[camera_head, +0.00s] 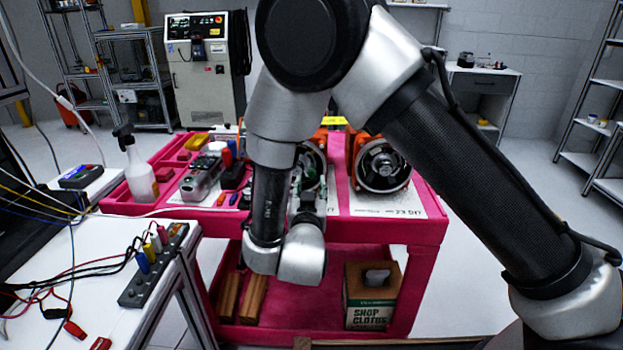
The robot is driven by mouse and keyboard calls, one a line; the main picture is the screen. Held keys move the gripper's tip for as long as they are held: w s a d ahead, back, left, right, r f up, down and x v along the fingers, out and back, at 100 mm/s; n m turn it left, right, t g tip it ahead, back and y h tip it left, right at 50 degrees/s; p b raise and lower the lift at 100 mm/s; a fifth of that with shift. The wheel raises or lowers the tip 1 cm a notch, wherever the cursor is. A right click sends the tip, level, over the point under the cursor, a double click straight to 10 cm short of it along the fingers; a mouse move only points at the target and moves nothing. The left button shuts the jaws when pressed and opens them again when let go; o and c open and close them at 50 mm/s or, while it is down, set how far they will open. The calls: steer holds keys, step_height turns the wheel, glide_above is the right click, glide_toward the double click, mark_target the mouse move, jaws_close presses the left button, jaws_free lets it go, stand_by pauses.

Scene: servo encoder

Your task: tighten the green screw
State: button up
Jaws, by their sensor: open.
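My arm fills the middle of the head view, and its wrist hangs in front of the pink cart (425,232). My gripper (309,172) is partly seen beyond the wrist, pointing away at the left orange-housed motor unit (321,140); it is open. Small green patches show around the gripper, but I cannot make out a green screw or tell whether the fingers touch anything. A second orange unit with a round dark opening (381,166) stands to the right on a white sheet (398,204).
The cart's left side holds a spray bottle (139,170), a grey device (201,180) and small items. A shop-cloths box (372,296) and wooden blocks (240,298) lie on the lower shelf. A white table (98,262) with cables and a power strip (153,268) stands at left.

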mark_target(311, 175)
steer(key=w, duration=0.5)
steer(key=shift+w+d, duration=0.1)
steer(key=shift+w, duration=0.1)
steer(key=shift+c, duration=0.2)
jaws_close()
